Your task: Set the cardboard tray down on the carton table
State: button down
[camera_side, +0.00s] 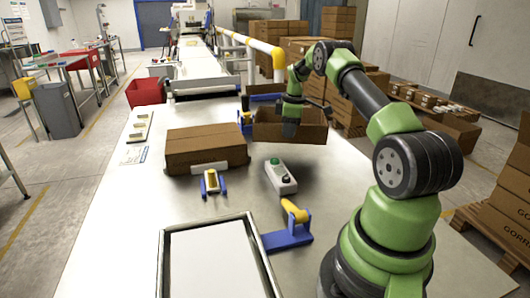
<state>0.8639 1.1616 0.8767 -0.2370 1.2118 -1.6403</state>
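An open brown cardboard tray (312,131) is at the far right of the white table, beside a closed brown carton. My gripper (290,129) points down at the tray's near wall and overlaps it in the picture. Its fingertips are small and dark, so I cannot tell whether they are closed on the wall. I also cannot tell whether the tray's underside touches the surface below. The white table (110,235) runs along the middle of the view; no separate carton table can be made out with certainty.
The closed carton (205,152) lies left of the tray. Nearer are a small yellow-and-blue fixture (211,183), a button box (281,178), a blue bracket with yellow roller (290,230) and a framed white panel (215,265). The table's left side is largely clear.

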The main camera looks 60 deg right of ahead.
send_over(287, 164)
notch_tip(287, 164, down, 7)
dwell(0.4)
jog(key=c, duration=1.7)
grip_release()
jog(key=shift+f, duration=0.15)
jog(key=shift+o, duration=0.4)
